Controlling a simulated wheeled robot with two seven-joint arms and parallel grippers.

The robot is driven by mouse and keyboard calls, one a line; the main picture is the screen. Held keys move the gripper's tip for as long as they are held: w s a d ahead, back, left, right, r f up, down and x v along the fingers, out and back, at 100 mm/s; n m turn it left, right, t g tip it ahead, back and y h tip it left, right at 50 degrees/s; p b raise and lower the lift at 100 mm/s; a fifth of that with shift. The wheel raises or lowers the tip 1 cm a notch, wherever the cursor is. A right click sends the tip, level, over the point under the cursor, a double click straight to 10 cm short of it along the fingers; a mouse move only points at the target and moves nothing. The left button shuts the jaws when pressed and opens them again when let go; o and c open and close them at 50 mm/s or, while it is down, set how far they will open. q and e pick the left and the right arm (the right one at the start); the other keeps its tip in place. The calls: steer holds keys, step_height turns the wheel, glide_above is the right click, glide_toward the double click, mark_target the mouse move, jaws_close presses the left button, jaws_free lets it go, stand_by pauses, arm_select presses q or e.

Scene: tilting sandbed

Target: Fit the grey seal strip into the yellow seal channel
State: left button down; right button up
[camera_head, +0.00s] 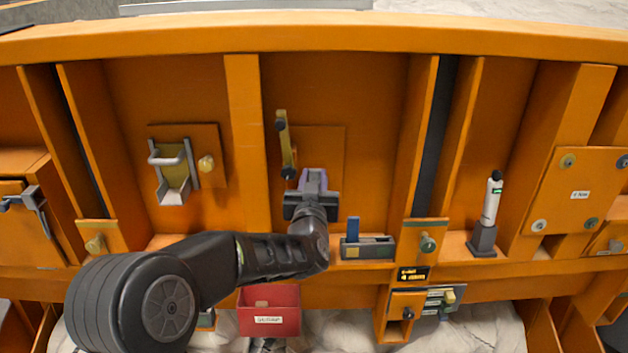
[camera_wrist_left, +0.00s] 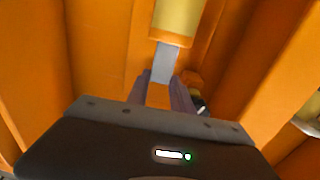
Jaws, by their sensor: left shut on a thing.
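The yellow seal channel (camera_head: 285,143) is a narrow upright bar on an orange back plate, slightly tilted, with dark spots at its top and near its lower end. Its lower end also shows in the left wrist view (camera_wrist_left: 178,18). My left gripper (camera_head: 313,178) is just right of and below the channel's lower end. The strip is not clear in the head view. My right gripper is not in view.
A grey bracket (camera_head: 173,180) hangs on the panel to the left. A dark box with a blue tab (camera_head: 367,247) sits on the ledge at right, and a white bottle-like tool (camera_head: 490,205) stands farther right. A red bin (camera_head: 268,318) is below. Orange ribs flank the bay.

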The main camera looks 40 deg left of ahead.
arm_select(q)
steer(key=shift+f, duration=0.15)
steer(key=c, duration=1.3)
jaws_free()
steer(key=shift+o, duration=1.7)
